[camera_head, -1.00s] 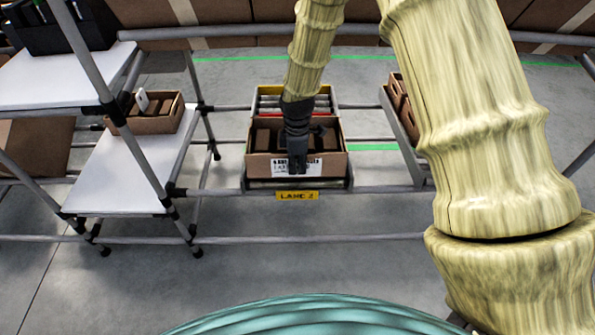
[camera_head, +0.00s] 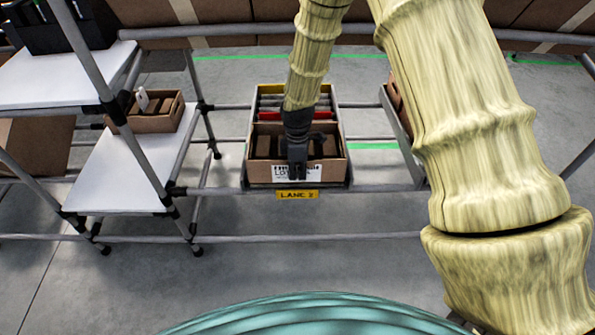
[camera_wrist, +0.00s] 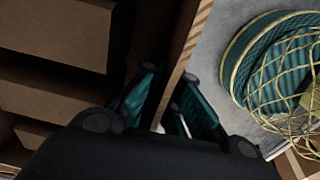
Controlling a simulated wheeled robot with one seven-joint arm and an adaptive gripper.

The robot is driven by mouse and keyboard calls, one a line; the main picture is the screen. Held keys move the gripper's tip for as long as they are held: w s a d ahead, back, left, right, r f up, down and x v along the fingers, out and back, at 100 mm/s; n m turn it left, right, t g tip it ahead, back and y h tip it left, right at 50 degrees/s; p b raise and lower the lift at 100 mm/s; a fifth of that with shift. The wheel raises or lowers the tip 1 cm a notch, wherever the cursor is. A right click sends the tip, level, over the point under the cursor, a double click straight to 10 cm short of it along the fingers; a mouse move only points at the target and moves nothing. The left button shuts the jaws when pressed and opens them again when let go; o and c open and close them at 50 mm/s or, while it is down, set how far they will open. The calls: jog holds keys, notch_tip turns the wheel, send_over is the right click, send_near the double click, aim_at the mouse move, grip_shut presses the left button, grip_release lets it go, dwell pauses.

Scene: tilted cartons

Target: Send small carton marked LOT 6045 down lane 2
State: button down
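A small open brown carton (camera_head: 263,174) sits on lane 2, whose yellow LANE 2 sign (camera_head: 297,195) is just below its front. Its white label (camera_head: 282,172) shows "LOT", but my gripper hides the number. Dark brown items stand inside the carton. My gripper (camera_head: 298,176) points down at the carton's front wall. In the wrist view, the teal-padded fingers (camera_wrist: 168,100) stand on both sides of the carton wall (camera_wrist: 184,52), closed on it. The carton's contents fill the left of that view.
Another small carton (camera_head: 156,112) with items sits on the white shelf (camera_head: 125,178) at left. A third carton (camera_head: 396,95) is partly hidden behind my arm at right. Lane 2 has a red bar (camera_head: 320,115) behind the carton. Grey posts and rails frame the lanes.

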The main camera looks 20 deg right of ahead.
jog(key=shift+f, duration=0.15)
dwell(0.4)
dwell(0.4)
jog(key=c, duration=1.6)
grip_release()
notch_tip(320, 180, up, 6)
jog(key=p, duration=0.6)
jog(key=o, duration=0.6)
jog(key=shift+c, duration=0.2)
